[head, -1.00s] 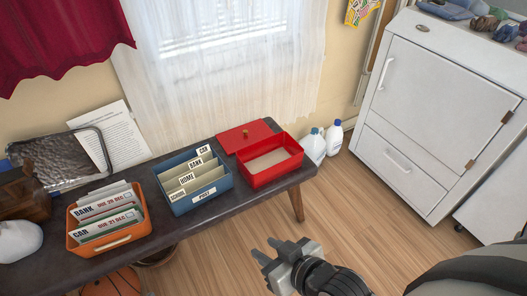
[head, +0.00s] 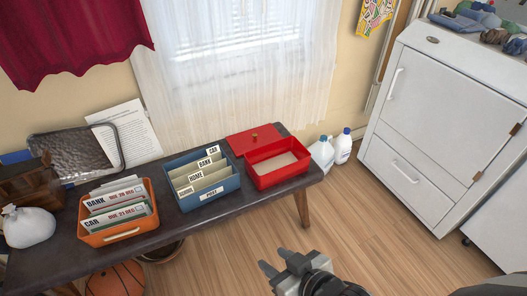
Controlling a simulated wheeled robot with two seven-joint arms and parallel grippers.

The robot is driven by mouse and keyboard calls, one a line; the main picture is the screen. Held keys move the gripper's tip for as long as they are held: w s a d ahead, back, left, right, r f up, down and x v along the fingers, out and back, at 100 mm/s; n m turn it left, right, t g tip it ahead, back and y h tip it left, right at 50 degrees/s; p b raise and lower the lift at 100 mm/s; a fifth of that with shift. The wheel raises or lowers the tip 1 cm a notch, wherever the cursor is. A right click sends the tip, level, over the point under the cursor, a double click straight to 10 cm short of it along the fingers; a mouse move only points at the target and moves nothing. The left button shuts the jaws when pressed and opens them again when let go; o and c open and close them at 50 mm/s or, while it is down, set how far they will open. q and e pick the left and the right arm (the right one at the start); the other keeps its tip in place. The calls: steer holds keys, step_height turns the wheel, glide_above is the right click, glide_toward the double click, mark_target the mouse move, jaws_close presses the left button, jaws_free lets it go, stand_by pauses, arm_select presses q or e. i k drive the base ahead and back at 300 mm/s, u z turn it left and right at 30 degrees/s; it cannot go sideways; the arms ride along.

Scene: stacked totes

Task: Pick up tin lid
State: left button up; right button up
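My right gripper (head: 274,263) is low in the head view, in front of the bench and apart from the tin and lid. Its two fingers are spread with nothing between them. My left gripper is not in view.
The dark bench (head: 160,241) holds a blue file box (head: 208,196) and an orange file box (head: 123,233). White jugs (head: 343,146) stand on the floor right of the bench, before a white cabinet (head: 440,120). A basketball (head: 116,280) lies under the bench.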

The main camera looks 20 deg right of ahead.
mark_target(239, 143)
steer(key=k, duration=1.05)
steer(key=z, duration=0.85)
steer(key=i, duration=2.1)
steer(key=u, duration=1.3)
steer(key=i, duration=0.25)
steer(key=u, duration=0.2)
